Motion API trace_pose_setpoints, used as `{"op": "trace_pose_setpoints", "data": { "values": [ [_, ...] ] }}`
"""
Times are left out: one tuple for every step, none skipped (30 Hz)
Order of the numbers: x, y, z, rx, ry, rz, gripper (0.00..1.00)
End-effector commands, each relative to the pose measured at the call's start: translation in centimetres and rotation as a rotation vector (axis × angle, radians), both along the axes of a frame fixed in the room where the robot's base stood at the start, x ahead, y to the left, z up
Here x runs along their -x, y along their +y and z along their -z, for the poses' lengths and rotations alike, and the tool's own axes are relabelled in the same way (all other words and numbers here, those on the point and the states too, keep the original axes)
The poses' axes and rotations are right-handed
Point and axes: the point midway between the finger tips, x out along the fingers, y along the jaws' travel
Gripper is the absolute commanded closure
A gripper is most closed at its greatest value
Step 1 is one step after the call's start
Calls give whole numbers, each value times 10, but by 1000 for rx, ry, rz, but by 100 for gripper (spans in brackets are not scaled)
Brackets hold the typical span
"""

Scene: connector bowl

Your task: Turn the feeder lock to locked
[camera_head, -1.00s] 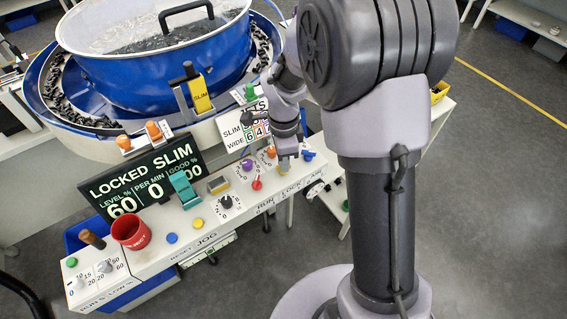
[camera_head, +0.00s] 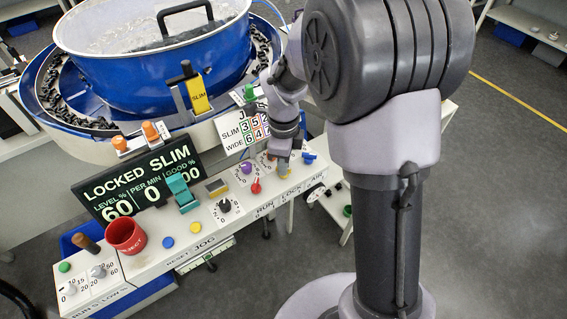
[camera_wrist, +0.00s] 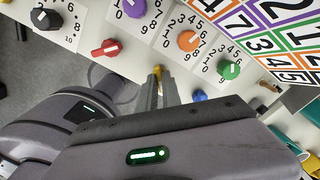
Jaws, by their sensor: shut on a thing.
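My gripper (camera_head: 283,167) reaches down to the sloped console just above the LOCK label. In the wrist view my gripper (camera_wrist: 158,92) has its two fingers close together around a small yellow piece (camera_wrist: 158,70), which I take to be the feeder lock. The yellow piece also shows under my fingertips in the head view (camera_head: 286,173). Its exact angle is mostly hidden by the fingers. The display (camera_head: 140,180) reads LOCKED SLIM, with level 60 and per minute 0.
A red switch (camera_wrist: 106,48), an orange knob (camera_wrist: 188,41), a green knob (camera_wrist: 229,70) and a blue knob (camera_wrist: 200,96) surround my fingers closely. A red cup (camera_head: 126,235) stands at the console's left. The blue bowl feeder (camera_head: 150,75) rises behind.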

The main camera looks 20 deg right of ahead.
Motion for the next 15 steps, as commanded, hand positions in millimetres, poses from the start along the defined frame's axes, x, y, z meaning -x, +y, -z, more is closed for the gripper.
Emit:
{"op": "trace_pose_setpoints", "data": {
  "values": [
    [0, 0, -1, 0, -1, 2, 100],
    [0, 0, -1, 0, -1, 2, 100],
    [0, 0, -1, 0, -1, 2, 100],
    [0, 0, -1, 0, -1, 2, 100],
    [0, 0, -1, 0, -1, 2, 100],
    [0, 0, -1, 0, -1, 2, 100],
    [0, 0, -1, 0, -1, 2, 100],
    [0, 0, -1, 0, -1, 2, 100],
    [0, 0, -1, 0, -1, 1, 83],
    [0, 0, -1, 0, -1, 1, 77],
    [0, 0, 0, 0, -1, 1, 71],
    [0, 0, 0, 0, -1, 1, 69],
    [0, 0, 0, 0, -1, 1, 69],
    [0, 0, 0, 0, -1, 1, 69],
    [0, 0, 0, -1, 0, 0, 69]
  ]
}}
